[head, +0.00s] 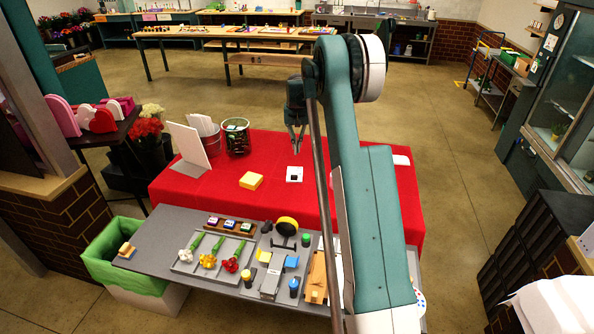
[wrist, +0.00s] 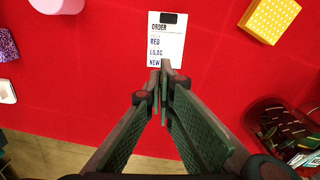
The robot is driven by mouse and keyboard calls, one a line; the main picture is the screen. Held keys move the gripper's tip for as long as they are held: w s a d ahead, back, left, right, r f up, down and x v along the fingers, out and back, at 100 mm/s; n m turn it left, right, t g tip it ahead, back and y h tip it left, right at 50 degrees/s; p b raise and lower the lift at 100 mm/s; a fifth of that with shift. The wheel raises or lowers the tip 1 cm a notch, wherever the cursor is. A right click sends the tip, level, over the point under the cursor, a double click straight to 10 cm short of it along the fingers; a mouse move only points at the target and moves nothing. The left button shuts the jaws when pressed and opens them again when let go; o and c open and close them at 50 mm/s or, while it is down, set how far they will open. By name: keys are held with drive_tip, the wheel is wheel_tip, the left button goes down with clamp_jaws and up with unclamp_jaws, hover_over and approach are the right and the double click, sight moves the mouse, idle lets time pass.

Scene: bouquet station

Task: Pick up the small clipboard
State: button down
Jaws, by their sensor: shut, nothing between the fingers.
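The small clipboard (wrist: 168,40) is a white sheet with a black clip at its top edge and the words ORDER, RED, LILAC and NEW. It lies flat on the red cloth, and in the head view it is a small white square (head: 294,178) with a dark mark. My gripper (head: 298,152) points down over the cloth, just beyond the clipboard in the head view. In the wrist view my gripper's fingertips (wrist: 163,66) are together and empty, overlapping the clipboard's lower edge. The tips appear above it; the exact gap cannot be told.
A yellow box (head: 251,181) sits left of the clipboard. A grey table (head: 150,240) with flowers and tools is in front. Bare red cloth (wrist: 90,90) surrounds the clipboard.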

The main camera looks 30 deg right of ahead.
sight(297, 169)
drive_tip(key=shift+f, duration=0.1)
wheel_tip(297, 169, down, 9)
drive_tip(key=shift+f+p, duration=0.15)
drive_tip(key=shift+p, duration=0.15)
drive_tip(key=shift+s+a+f, duration=0.1)
drive_tip(key=shift+f, duration=0.15)
drive_tip(key=shift+s+a, duration=0.5)
drive_tip(key=shift+s, duration=0.3)
drive_tip(key=shift+s+a, duration=0.5)
drive_tip(key=shift+s, duration=0.3)
drive_tip(key=shift+s, duration=0.1)
drive_tip(key=s+a+b, duration=0.2)
drive_tip(key=s+a, duration=0.2)
drive_tip(key=s, duration=0.2)
drive_tip(key=s+a+b, duration=0.2)
drive_tip(key=s+a, duration=0.1)
drive_tip(key=s, duration=0.3)
drive_tip(key=s+a+b, duration=0.1)
drive_tip(key=s+a, duration=0.3)
drive_tip(key=s, duration=0.1)
drive_tip(key=shift+s+a+b, duration=0.3)
drive_tip(key=shift+s+b, duration=0.1)
drive_tip(key=shift+r, duration=0.15)
